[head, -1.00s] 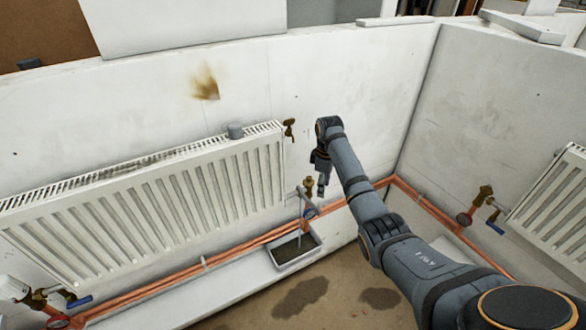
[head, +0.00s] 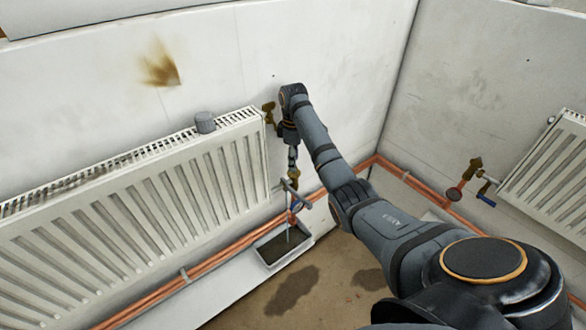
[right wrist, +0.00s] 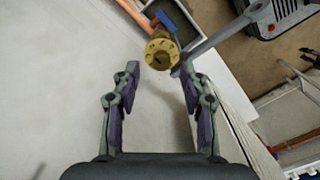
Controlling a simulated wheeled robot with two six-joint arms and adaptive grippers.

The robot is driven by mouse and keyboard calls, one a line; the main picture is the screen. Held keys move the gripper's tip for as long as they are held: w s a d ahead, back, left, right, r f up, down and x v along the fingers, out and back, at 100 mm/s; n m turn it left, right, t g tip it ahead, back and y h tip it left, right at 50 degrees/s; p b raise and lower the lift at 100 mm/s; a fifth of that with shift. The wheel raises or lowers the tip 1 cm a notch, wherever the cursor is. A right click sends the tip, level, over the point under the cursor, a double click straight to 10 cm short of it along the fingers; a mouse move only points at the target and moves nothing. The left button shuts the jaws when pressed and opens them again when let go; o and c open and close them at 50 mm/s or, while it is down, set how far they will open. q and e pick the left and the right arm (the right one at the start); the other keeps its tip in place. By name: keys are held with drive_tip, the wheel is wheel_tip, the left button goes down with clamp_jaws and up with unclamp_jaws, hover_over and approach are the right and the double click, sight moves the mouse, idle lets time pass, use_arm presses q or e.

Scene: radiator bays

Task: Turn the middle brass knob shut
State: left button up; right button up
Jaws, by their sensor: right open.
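The middle brass knob (head: 294,180) is at the lower right end of the long white radiator, just below my right gripper (head: 293,158). In the right wrist view the round, notched end of the knob (right wrist: 161,53) faces the camera. It lies just beyond the fingertips, roughly midway between them. My right gripper (right wrist: 157,74) is open, with nothing between its purple pads. It looks lined up with the knob; I cannot tell whether it touches it. A blue handle (right wrist: 166,22) and a grey metal bar (right wrist: 215,40) sit right beside the knob. My left gripper is not in view.
The white radiator (head: 130,195) fills the left, with another brass fitting (head: 268,112) at its upper corner. Copper pipes (head: 215,260) run along the wall base. A grey tray (head: 268,258) of dark liquid sits below. Another brass knob (head: 475,166) is at right.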

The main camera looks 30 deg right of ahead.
drive_tip(key=shift+s+f, duration=0.2)
drive_tip(key=shift+f, duration=0.95)
clamp_jaws()
drive_tip(key=shift+r+m+p, duration=0.25)
drive_tip(key=shift+m+p, duration=0.15)
drive_tip(key=shift+p, duration=0.45)
drive_tip(key=m+p, duration=0.5)
drive_tip(key=p, duration=0.2)
drive_tip(key=shift+m, duration=0.3)
drive_tip(key=m+p, duration=0.2)
drive_tip(key=shift+m, duration=0.4)
drive_tip(key=m+p, duration=0.1)
drive_tip(key=m, duration=0.1)
drive_tip(key=shift+m+p, duration=0.3)
drive_tip(key=m+p, duration=0.1)
drive_tip(key=m, duration=0.2)
drive_tip(key=shift+f, duration=0.1)
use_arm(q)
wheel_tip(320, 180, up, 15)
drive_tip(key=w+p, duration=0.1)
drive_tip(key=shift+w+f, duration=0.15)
use_arm(e)
drive_tip(key=shift+f+m, duration=0.1)
drive_tip(key=shift+m, duration=1.5)
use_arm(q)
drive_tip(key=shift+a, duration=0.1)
